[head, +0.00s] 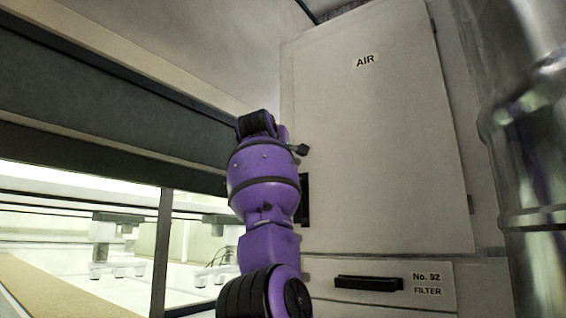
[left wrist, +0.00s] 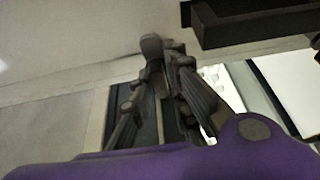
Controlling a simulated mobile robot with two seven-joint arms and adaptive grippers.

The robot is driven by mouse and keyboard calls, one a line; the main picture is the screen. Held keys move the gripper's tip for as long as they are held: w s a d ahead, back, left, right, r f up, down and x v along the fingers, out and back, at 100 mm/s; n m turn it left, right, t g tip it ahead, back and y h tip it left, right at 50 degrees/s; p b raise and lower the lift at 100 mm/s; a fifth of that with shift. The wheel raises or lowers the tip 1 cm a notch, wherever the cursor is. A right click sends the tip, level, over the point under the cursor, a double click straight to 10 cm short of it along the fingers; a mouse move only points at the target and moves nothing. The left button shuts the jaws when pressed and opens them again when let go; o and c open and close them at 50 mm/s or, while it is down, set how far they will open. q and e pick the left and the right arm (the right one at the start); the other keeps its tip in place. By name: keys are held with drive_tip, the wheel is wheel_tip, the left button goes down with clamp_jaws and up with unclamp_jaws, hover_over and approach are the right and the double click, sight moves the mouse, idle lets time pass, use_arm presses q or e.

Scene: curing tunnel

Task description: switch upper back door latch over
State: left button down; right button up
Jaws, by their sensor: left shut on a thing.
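The tall grey door marked AIR (head: 380,150) is closed in the head view. My purple left arm rises in front of its left edge, and the gripper itself is mostly hidden behind the wrist. A small dark piece (head: 299,150) sticks out by the door's left edge; I cannot tell whether it is the latch or a fingertip. In the left wrist view my left gripper (left wrist: 165,80) has its fingers drawn together around a small dark grey tab, seemingly the latch (left wrist: 152,47). Its lower part is hidden by the fingers. My right gripper is in neither view.
Below the door is a filter drawer (head: 431,275) with a black handle (head: 368,283). A shiny metal duct (head: 535,150) stands close on the right. On the left, a dark beam (head: 90,110) runs above a lit opening with pale fixtures (head: 115,240).

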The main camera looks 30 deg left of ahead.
use_arm(q)
drive_tip(key=shift+s+r, duration=0.2)
drive_tip(key=shift+r, duration=0.2)
drive_tip(key=c, duration=1.9)
unclamp_jaws()
drive_tip(key=shift+o, duration=0.7)
drive_tip(key=shift+f, duration=0.15)
drive_tip(key=v, duration=1.2)
drive_tip(key=shift+f, duration=0.1)
